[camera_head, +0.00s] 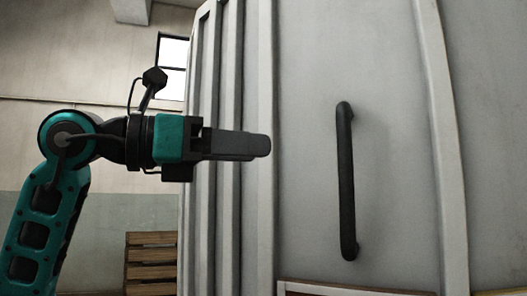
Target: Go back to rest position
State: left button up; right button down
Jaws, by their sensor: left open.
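My left gripper (265,146) comes in from the left on a teal and black arm and points to the right. Seen side-on, its dark fingers overlap in the picture, and nothing shows held in them. The fingertips appear in front of the ribbed edge of a large grey cabinet or container, left of its black vertical handle (346,182). A clear gap in the picture separates the fingertips from the handle. My right gripper is out of view.
The grey door panel (400,160) fills the right side. Wooden pallets (151,262) are stacked low behind at the left. A bright window (173,67) is in the back wall. Open room shows between the arm and that wall.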

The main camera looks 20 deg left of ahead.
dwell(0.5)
